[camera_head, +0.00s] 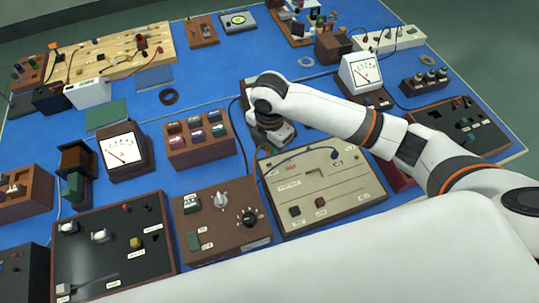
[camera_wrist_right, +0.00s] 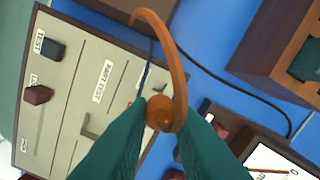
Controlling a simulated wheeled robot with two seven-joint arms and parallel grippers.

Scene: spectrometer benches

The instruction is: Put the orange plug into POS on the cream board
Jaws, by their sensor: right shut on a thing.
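The cream board (camera_head: 300,190) lies right of centre in the head view, with a black block (camera_head: 295,211), a dark red block (camera_head: 320,202), a slot and small labels. It fills the left of the right wrist view (camera_wrist_right: 75,75). My right gripper (camera_wrist_right: 162,112) is shut on the orange plug (camera_wrist_right: 160,113), whose orange lead arches up from it. The plug is held above the board's edge; its far end is hidden, and I cannot read which label is POS. In the head view my right gripper (camera_head: 268,142) is beyond the board's back left corner. My left gripper is not in view.
A blue plug (camera_head: 337,155) with a blue lead sits on the board's back right. A brown box with knobs (camera_head: 222,220) stands left of the board, a brown rack of blocks (camera_head: 200,143) behind it. A white meter (camera_head: 360,72) stands behind my right arm. A black cable crosses the blue mat (camera_wrist_right: 225,80).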

